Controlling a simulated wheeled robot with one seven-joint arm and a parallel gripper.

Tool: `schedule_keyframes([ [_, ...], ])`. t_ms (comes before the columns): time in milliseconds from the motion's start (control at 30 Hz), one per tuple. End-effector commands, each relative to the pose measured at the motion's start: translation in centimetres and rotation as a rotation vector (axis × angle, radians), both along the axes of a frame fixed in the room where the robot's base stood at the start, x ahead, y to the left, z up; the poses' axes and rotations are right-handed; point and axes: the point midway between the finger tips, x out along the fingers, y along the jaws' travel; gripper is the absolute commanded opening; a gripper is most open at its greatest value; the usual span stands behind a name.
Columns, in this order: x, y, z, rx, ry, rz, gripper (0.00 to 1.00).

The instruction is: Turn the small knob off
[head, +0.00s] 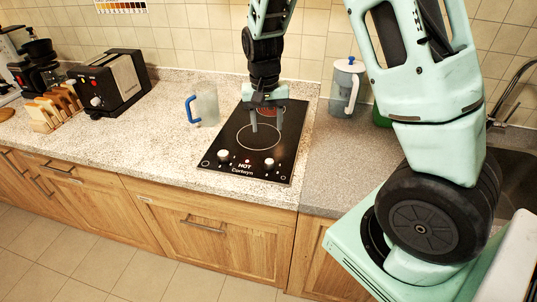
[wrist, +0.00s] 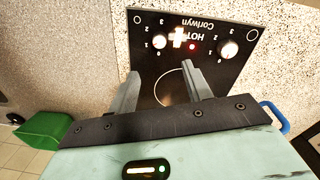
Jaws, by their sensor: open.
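The black cooktop (head: 215,145) is set in the counter, with two white knobs along its front edge. In the head view the left knob (head: 223,155) and the right knob (head: 268,163) stand either side of the HOT label. I cannot tell which is the small one. A red indicator light (wrist: 192,46) is lit between them. The far burner (head: 270,109) glows red. My gripper (head: 266,128) is open and empty above the near burner ring, behind the knobs, touching neither.
A clear jug with a blue handle (head: 204,107) stands left of the cooktop. A white-lidded pitcher (head: 346,88) stands at the back right, near a green container (wrist: 43,126). A black toaster (head: 112,83) and a wooden rack (head: 55,108) are far left. The counter front is clear.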

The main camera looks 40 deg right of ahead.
Motion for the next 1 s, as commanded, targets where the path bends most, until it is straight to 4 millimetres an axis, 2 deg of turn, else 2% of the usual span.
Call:
schedule_keyframes([
  [300,-0.3,-0.2,-6.8,0.002,0.006,0.000,0.49],
  [500,-0.4,-0.4,-10.3,0.001,0.004,0.000,0.49],
  [733,-0.4,-0.4,-12.6,0.001,0.001,0.002,0.49],
  [1000,-0.4,-0.4,-13.0,0.001,0.000,0.003,0.49],
])
